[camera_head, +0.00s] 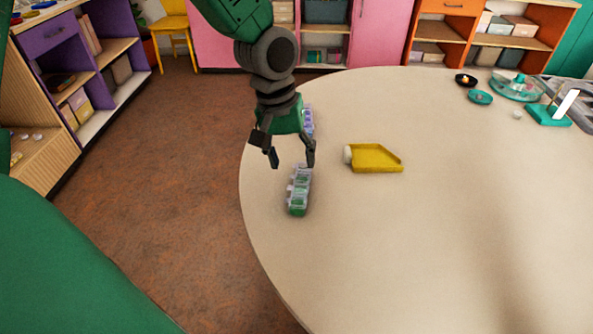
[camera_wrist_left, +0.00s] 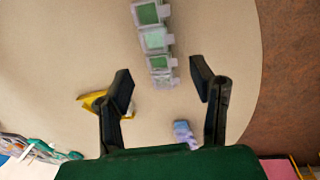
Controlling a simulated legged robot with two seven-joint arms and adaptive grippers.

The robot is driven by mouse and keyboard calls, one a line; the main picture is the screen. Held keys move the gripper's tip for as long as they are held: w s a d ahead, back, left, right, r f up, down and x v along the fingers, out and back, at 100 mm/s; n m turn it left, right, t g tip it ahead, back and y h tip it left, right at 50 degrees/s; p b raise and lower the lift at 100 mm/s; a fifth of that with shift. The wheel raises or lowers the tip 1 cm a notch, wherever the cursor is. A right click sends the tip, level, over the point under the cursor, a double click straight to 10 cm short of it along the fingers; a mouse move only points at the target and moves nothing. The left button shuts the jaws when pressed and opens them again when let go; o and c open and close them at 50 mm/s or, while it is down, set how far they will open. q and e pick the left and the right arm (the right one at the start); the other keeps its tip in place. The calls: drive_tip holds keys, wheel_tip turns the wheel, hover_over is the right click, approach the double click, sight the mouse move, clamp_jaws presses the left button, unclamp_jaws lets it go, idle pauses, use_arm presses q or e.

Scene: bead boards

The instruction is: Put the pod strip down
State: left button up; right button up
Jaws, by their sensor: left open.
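A pod strip with green contents (camera_head: 299,191) lies on the round table near its left edge. It also shows in the left wrist view (camera_wrist_left: 152,38), running from the top edge down toward the space between the fingers. My left gripper (camera_head: 291,163) is open just beyond the strip's far end, with its fingers apart and nothing between them. In the left wrist view the fingertips (camera_wrist_left: 161,84) stand on either side of the strip's near end, apart from it. A second pod strip with purple-blue contents (camera_head: 308,121) lies farther back, partly hidden behind my gripper. My right gripper is not seen.
A yellow scoop tray (camera_head: 376,159) lies right of the green strip. Small dark and teal dishes (camera_head: 480,97), a clear teal container (camera_head: 515,87) and a teal stand (camera_head: 548,115) are at the back right. The table's front and middle (camera_head: 430,240) are clear.

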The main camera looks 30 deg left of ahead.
use_arm(q)
drive_tip(key=r, duration=0.3)
drive_tip(key=r+p, duration=0.1)
drive_tip(key=shift+s+a+r, duration=0.2)
drive_tip(key=shift+a+r, duration=0.2)
